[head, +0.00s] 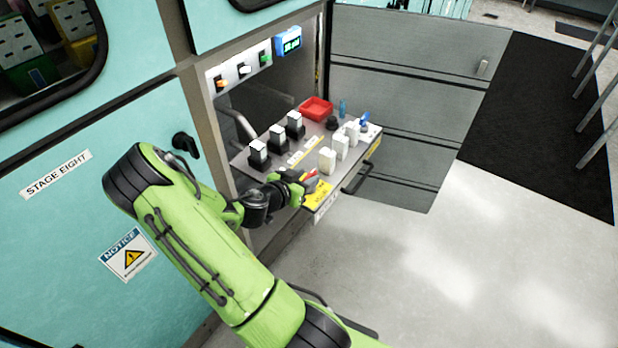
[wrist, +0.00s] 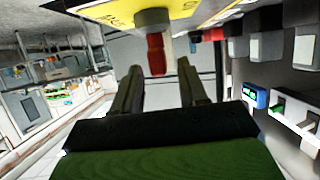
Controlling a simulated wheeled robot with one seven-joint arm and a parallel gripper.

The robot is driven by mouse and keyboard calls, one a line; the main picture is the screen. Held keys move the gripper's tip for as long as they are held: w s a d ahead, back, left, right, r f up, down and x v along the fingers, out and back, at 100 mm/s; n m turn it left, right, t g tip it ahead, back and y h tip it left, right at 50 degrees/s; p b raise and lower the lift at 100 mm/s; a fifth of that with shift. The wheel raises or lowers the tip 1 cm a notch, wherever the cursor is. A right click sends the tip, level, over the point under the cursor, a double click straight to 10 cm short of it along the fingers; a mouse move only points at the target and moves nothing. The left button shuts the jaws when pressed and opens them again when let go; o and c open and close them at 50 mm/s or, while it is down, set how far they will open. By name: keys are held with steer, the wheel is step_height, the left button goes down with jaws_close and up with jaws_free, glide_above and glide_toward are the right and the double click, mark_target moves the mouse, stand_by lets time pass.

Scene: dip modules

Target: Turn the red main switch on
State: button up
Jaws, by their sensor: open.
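The red main switch (head: 311,174) sits on a yellow plate (head: 319,198) at the near corner of the pulled-out shelf. In the wrist view the red switch handle (wrist: 156,54) points out from a grey round base on the yellow plate (wrist: 110,12). My gripper (head: 298,178) is right beside the switch in the head view, partly covering it. In the wrist view my gripper (wrist: 160,68) is open, and the handle's end shows between its two fingertips. I cannot tell whether either finger touches it.
The shelf (head: 245,158) carries several black-and-white modules, white blocks, and a red tray (head: 316,109) at the back. A black handle bar (head: 362,178) juts from its front edge. A small lit display (head: 288,41) hangs above.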

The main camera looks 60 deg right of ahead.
steer(key=shift+x, duration=1.4)
steer(key=shift+a, duration=0.1)
jaws_close()
